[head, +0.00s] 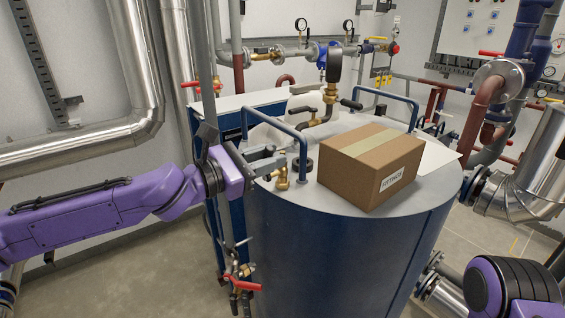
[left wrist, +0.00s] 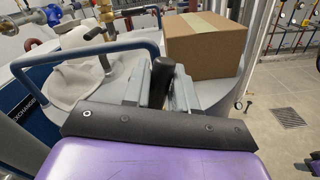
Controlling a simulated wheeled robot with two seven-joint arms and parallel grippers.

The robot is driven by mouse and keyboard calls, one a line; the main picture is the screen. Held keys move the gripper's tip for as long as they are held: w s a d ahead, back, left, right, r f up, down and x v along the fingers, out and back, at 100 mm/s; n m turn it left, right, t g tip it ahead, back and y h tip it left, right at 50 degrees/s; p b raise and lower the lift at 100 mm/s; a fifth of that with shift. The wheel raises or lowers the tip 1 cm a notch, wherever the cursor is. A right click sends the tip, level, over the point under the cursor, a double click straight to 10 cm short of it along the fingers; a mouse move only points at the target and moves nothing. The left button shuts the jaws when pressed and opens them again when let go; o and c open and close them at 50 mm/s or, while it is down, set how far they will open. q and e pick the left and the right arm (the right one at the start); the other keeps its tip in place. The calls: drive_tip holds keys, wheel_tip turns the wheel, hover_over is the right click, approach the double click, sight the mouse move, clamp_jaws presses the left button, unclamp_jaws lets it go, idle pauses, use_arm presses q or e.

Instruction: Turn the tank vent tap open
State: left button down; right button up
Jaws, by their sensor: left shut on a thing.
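The tank vent tap (head: 282,179) is a small brass tap at the left edge of the tank's top in the head view. My left gripper (head: 268,162) is at the tap, with its grey fingers just above the brass body. In the left wrist view the left gripper (left wrist: 158,88) is shut on the black tap handle (left wrist: 162,70), which stands up between the fingers. The fingers hide much of the handle in the head view. My right gripper is outside the frame; only part of my right arm shows at bottom right.
The blue tank (head: 330,260) has a grey top with a cardboard box (head: 370,165) on it, also in the left wrist view (left wrist: 205,45). A blue rail (head: 303,150) rises close beside my left gripper. A pipe with a red-handled valve (head: 241,283) runs below.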

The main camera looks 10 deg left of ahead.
use_arm(q)
drive_tip(key=shift+w+a+n, duration=0.35)
drive_tip(key=shift+n, duration=0.6)
drive_tip(key=shift+w+a+n, duration=0.35)
drive_tip(key=shift+n, duration=0.6)
drive_tip(key=c, duration=1)
unclamp_jaws()
drive_tip(key=shift+w, duration=0.1)
drive_tip(key=shift+a+r, duration=0.1)
